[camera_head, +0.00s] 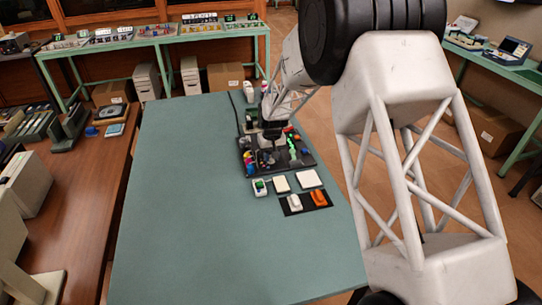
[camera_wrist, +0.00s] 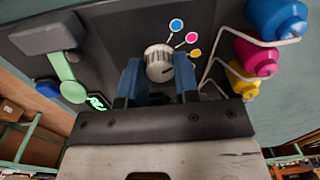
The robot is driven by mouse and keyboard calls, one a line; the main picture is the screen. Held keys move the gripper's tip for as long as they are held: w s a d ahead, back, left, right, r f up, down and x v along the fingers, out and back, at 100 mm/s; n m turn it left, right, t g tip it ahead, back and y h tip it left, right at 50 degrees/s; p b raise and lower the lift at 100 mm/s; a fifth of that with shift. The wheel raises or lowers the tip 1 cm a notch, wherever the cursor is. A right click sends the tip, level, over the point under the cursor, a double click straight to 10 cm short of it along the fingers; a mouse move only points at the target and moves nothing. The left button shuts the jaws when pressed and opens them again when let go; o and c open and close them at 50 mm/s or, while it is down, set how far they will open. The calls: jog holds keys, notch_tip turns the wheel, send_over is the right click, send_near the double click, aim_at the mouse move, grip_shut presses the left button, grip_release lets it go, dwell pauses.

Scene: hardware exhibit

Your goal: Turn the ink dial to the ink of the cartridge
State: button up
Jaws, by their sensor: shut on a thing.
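The ink dial (camera_wrist: 158,60) is a small white ridged knob on a dark panel in the wrist view. Cyan (camera_wrist: 176,25), magenta (camera_wrist: 191,38) and yellow (camera_wrist: 194,53) marker dots fan out above and to its right, joined by thin lines. My gripper (camera_wrist: 159,78) has its two blue fingers on either side of the knob and is shut on it. The knob's pointer is too small to read with certainty. Cyan (camera_wrist: 277,17), magenta (camera_wrist: 257,57) and yellow (camera_wrist: 243,80) ink containers sit in wire holders at the right; I cannot tell which cartridge is the loaded one.
A pale green lever (camera_wrist: 66,75) and a glowing green symbol (camera_wrist: 97,102) are left of the dial. In the head view, the dark machine (camera_head: 305,158) stands on the green table (camera_head: 190,215), with white pads (camera_head: 308,178) and an orange item (camera_head: 319,198) in front. The table's near part is clear.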

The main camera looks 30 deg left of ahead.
jog(key=o, duration=0.9)
jog(key=shift+o, duration=0.2)
jog(key=shift+r, duration=0.2)
jog(key=shift+w+d+r, duration=0.1)
jog(key=shift+r, duration=3.65)
